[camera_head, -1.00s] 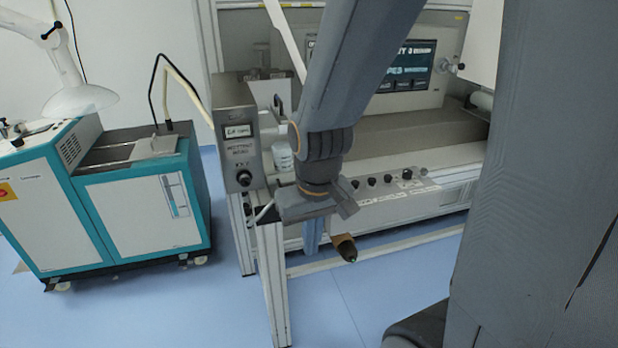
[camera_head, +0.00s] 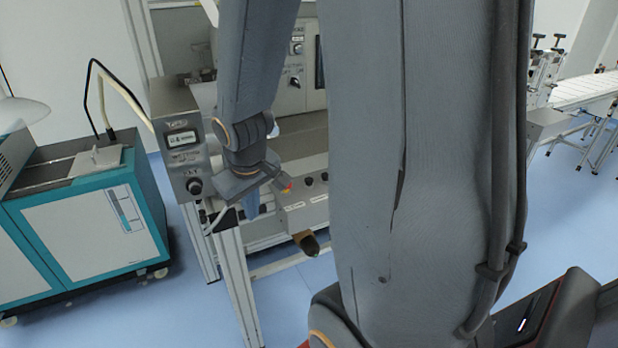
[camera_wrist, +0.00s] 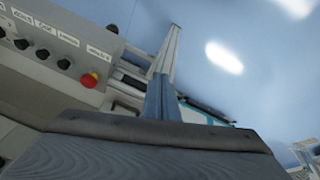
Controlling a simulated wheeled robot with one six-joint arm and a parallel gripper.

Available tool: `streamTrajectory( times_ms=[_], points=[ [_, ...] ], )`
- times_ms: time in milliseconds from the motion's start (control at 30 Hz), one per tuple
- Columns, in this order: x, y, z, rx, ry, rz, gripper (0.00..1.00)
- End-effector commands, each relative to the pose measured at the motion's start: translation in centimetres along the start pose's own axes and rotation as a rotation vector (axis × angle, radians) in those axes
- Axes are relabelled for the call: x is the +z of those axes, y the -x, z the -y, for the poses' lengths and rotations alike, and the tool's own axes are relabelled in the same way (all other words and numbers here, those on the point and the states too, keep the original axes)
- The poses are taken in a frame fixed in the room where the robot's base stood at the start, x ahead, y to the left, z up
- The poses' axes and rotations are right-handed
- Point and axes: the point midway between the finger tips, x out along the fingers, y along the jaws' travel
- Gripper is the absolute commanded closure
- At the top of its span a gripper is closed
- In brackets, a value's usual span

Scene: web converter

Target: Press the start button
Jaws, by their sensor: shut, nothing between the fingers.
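A control panel (camera_wrist: 55,50) with a row of black knobs or buttons (camera_wrist: 64,64) and small white labels lies at upper left in the wrist view. A red button with yellow (camera_wrist: 89,80) sits at the row's right end and also shows in the head view (camera_head: 287,187). The labels are too blurred to read, so I cannot tell which is the start button. My gripper (camera_wrist: 160,86) is shut and empty, to the right of the red button in the wrist view and apart from it. In the head view, my gripper (camera_head: 251,206) points down in front of the machine.
A grey box with a small display and knob (camera_head: 183,139) stands left of my gripper on a metal frame. A teal and white cabinet (camera_head: 88,225) is at left. A conveyor (camera_head: 585,90) is at far right. Blue floor lies below.

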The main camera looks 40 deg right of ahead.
Motion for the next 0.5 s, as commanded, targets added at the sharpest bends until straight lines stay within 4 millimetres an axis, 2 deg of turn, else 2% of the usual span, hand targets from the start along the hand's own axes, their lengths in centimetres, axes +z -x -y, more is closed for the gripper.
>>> streamTrajectory(
  times_ms=[33,167,200,300,400,500],
  points=[
    [-1.5,-0.1,-3.1,0.034,0.027,-0.044,1.0],
    [-5.2,-0.4,-10.6,0.113,0.15,-0.176,1.0],
    [-6.1,-0.4,-13.0,0.132,0.195,-0.218,1.0],
    [-7.6,-0.3,-18.1,0.168,0.314,-0.312,1.0],
    [-7.9,-0.2,-21.8,0.177,0.421,-0.387,1.0],
    [-7.6,-0.1,-24.1,0.17,0.505,-0.441,1.0]
  ],
)
